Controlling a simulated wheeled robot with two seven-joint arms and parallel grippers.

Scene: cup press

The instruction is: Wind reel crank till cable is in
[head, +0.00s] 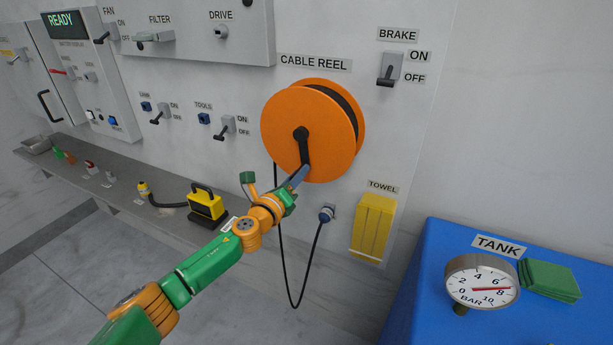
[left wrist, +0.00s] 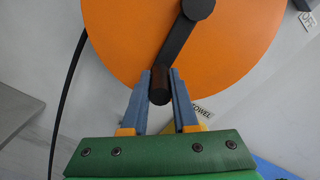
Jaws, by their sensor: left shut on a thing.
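The orange cable reel (head: 335,140) is on the wall under the CABLE REEL label. Its black crank arm (head: 303,145) hangs down from the hub, slightly right of straight down. My left gripper (head: 303,172) is at the crank's lower end. In the left wrist view, my left gripper (left wrist: 160,90) has its blue fingers on either side of the dark brown crank handle (left wrist: 159,85) and is shut on it.
A brake switch (head: 389,69) sits right of the reel, its lever low toward OFF. A yellow towel (head: 373,227) hangs below right. A blue tank (head: 430,270) with a gauge (head: 482,282) stands at right. A yellow lamp (head: 206,205) and small items sit on the left shelf.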

